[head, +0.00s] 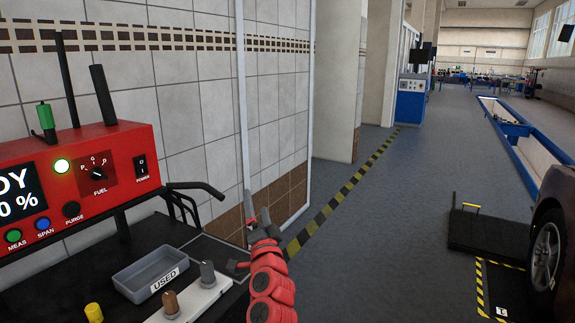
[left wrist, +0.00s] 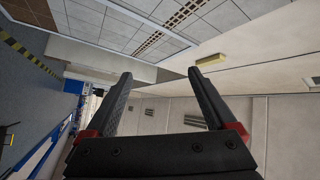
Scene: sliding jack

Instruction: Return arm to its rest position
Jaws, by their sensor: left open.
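My left arm (head: 270,285), with red links, rises from the bottom of the head view, just right of the black bench. My left gripper (head: 257,213) points upward in front of the tiled wall and looks empty. In the left wrist view its two dark fingers with red bases (left wrist: 160,76) are spread apart, with nothing between them. My right gripper is in neither view.
A red analyser (head: 90,180) stands left above the bench. A grey tray (head: 150,273) marked USED and a white holder with knobs (head: 190,300) lie on it. A black platform with a yellow handle (head: 488,230) and a car wheel (head: 546,250) are right. Floor between is clear.

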